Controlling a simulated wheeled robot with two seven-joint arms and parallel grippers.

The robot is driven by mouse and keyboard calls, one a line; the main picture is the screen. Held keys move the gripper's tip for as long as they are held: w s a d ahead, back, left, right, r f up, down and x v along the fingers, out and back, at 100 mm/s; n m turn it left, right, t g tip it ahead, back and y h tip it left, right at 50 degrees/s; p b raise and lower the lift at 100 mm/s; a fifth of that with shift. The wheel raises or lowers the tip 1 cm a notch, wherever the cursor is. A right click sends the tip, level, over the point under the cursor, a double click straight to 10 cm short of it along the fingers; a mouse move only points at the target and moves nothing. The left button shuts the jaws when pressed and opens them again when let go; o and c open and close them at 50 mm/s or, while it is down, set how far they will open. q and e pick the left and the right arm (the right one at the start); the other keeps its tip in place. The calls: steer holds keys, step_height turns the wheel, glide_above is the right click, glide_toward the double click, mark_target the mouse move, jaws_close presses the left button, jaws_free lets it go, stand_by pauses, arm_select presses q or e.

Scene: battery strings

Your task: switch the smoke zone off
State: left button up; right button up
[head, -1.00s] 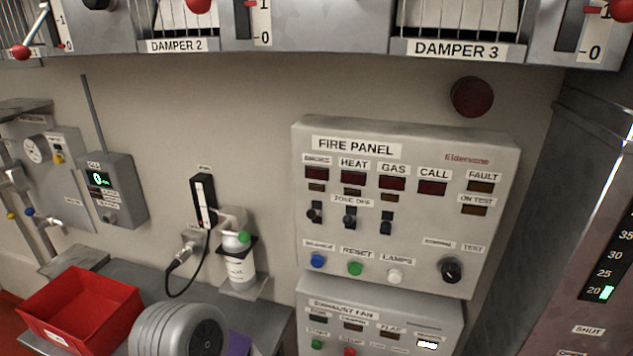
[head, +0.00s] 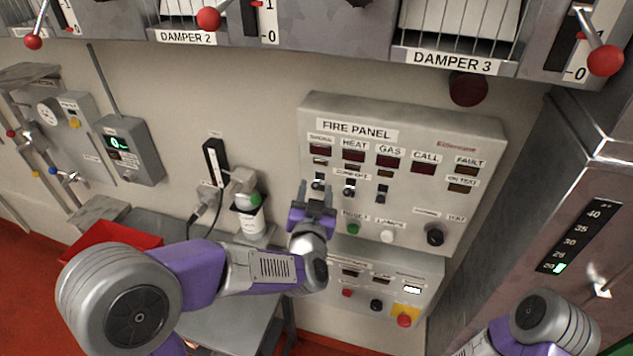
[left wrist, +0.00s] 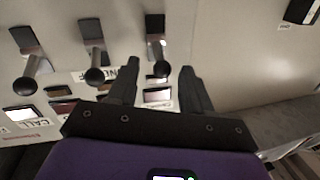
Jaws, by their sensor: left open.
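The fire panel (head: 470,215) is a pale grey box on the wall, with a row of dark lamp windows and three small black lever switches below them. The leftmost lever, the smoke zone switch (head: 318,181), is just beyond my left gripper (head: 316,190), which partly covers it. In the left wrist view the panel appears upside down. There the smoke lever (left wrist: 157,50) is the rightmost, its round knob between the open left fingers (left wrist: 160,75); contact cannot be told. The heat lever (left wrist: 93,52) is just left of them. My right gripper is not in view.
The gas lever (head: 382,192) is right of the heat lever. Green and white buttons and a black knob (head: 435,234) are below. The exhaust fan panel (head: 425,272) is underneath. Damper levers (head: 209,18) stick out above. A red bin (head: 100,238) stands left.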

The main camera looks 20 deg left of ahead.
arm_select(q)
steer(key=shift+w+a, duration=0.2)
steer(key=shift+w, duration=1.1)
jaws_close()
steer(key=shift+f+b, duration=0.15)
steer(key=shift+b, duration=0.2)
steer(key=shift+f+n+t+y+b, duration=0.7)
steer(key=shift+t+b, duration=0.8)
steer(key=shift+b, duration=4.15)
steer(key=shift+f+n+t+y+b, duration=0.7)
steer(key=shift+t+b, duration=0.8)
steer(key=shift+b, duration=4.1)
steer(key=shift+f+n+t+y+b, duration=0.75)
steer(key=shift+t+b, duration=0.75)
steer(key=shift+b, duration=4.15)
steer(key=shift+r, duration=0.1)
jaws_free()
steer(key=shift+y, duration=0.25)
